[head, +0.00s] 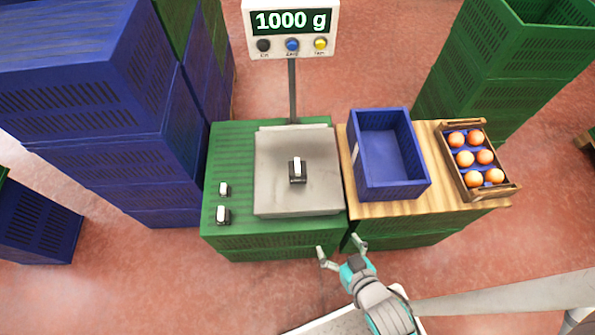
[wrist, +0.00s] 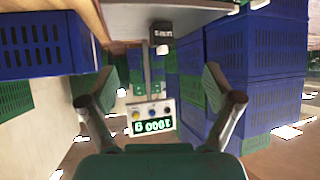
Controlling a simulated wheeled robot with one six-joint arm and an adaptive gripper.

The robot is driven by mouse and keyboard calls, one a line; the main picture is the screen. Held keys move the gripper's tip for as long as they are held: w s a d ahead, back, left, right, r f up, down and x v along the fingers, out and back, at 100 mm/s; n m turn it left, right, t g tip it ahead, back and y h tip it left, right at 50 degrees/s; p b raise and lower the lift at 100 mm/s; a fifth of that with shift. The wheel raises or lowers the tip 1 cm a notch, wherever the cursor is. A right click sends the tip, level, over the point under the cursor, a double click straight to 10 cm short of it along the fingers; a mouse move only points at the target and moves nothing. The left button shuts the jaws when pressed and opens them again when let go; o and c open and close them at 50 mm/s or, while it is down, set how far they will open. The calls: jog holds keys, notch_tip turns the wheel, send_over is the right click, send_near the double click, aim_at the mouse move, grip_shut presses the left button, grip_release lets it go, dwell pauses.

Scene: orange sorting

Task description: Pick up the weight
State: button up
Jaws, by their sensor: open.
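A dark weight with a light top (head: 297,170) stands on the grey scale plate (head: 270,195). The scale display (head: 291,22) reads 1000 g. Two smaller-looking weights, one (head: 223,214) nearer and one (head: 224,189) farther, stand on the green crate left of the plate. My gripper (head: 342,248) is open and empty, in front of the green crate and below and right of the weight on the plate. In the wrist view my open fingers (wrist: 158,90) frame the display (wrist: 151,118), and a dark weight (wrist: 161,34) shows above it, upside down.
A blue crate (head: 408,187) and a wooden box (head: 508,189) of several oranges stand on a wooden board right of the scale. Tall blue crates (head: 90,110) rise at the left and green crates (head: 465,75) at the back right. Open floor lies in front.

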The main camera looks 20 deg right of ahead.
jog(key=w+f+m+g, duration=0.1)
jog(key=w+f+g, duration=0.15)
jog(key=w, duration=1.05)
jog(key=m+g+h, duration=0.2)
jog(key=g, duration=0.1)
send_near(297, 165)
notch_tip(297, 165, down, 3)
jog(key=x, duration=0.7)
jog(key=w+x, duration=0.1)
jog(key=x, duration=0.3)
jog(key=shift+d+r, duration=0.2)
jog(key=shift+r, duration=0.2)
jog(key=shift+c, duration=0.2)
jog(key=shift+r, duration=0.1)
grip_shut()
jog(key=shift+r, duration=0.1)
notch_tip(297, 165, up, 9)
jog(key=shift+r, duration=0.35)
